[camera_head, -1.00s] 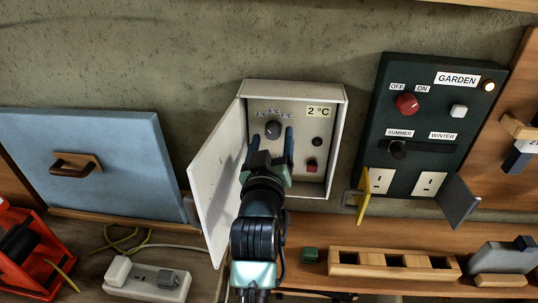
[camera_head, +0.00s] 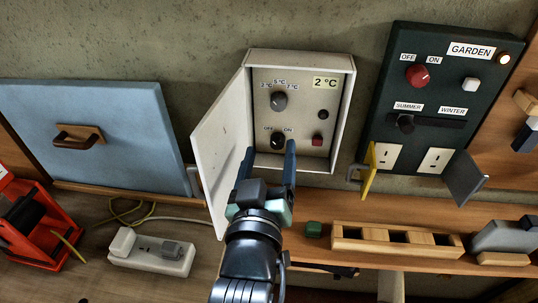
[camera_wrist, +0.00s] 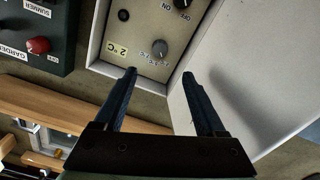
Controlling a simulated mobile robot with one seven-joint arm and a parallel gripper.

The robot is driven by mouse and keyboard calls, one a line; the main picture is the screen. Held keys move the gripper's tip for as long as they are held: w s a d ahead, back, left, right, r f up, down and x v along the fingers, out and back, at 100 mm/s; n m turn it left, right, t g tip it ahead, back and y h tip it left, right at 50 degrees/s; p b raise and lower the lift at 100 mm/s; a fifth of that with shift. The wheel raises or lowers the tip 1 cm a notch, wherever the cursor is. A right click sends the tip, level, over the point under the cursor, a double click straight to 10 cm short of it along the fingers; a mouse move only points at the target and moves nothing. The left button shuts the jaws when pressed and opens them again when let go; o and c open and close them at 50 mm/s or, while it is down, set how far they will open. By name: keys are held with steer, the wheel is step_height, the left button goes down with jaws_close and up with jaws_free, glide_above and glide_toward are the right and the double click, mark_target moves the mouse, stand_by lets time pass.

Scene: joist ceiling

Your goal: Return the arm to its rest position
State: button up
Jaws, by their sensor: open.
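My gripper (camera_head: 268,152) is open and empty, its two dark blue fingers pointing up at the lower part of an open white control box (camera_head: 340,127). It appears in front of the box, below the lower black OFF/ON knob (camera_head: 278,139); its exact distance is hard to tell. The upper grey temperature knob (camera_head: 279,101) sits clear above, beside a "2 °C" label. In the wrist view the open fingers (camera_wrist: 160,73) reach toward the box, with nothing between them. The arm rises from the bottom of the head view.
The box's open white door (camera_head: 222,150) stands left of my gripper. A dark GARDEN panel (camera_head: 385,85) hangs at the right. Below are a wooden slotted block (camera_head: 362,243), a green cube (camera_head: 313,229) and a white power strip (camera_head: 150,256). A blue panel (camera_head: 120,125) is at left.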

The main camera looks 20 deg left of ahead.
stand_by(0.3)
steer(key=d+r+m+t+h+p, duration=0.1)
steer(key=d+r+m+t+p, duration=0.2)
steer(key=r, duration=1)
steer(key=d+r+m+t+h+p, duration=0.15)
steer(key=d+r, duration=0.45)
steer(key=r, duration=0.7)
steer(key=s+d+r+m+t+h+p, duration=0.1)
steer(key=s+d+r+t, duration=0.1)
steer(key=r, duration=0.6)
steer(key=s+d+r+m+t+h+p, duration=0.1)
steer(key=s+d+r+t, duration=0.2)
steer(key=s+r, duration=0.3)
step_height(320, 180, up, 3)
steer(key=shift+s+d+f, duration=0.15)
steer(key=shift+s+d, duration=0.15)
steer(key=shift+d, duration=0.3)
steer(key=shift+m+t+h, duration=0.25)
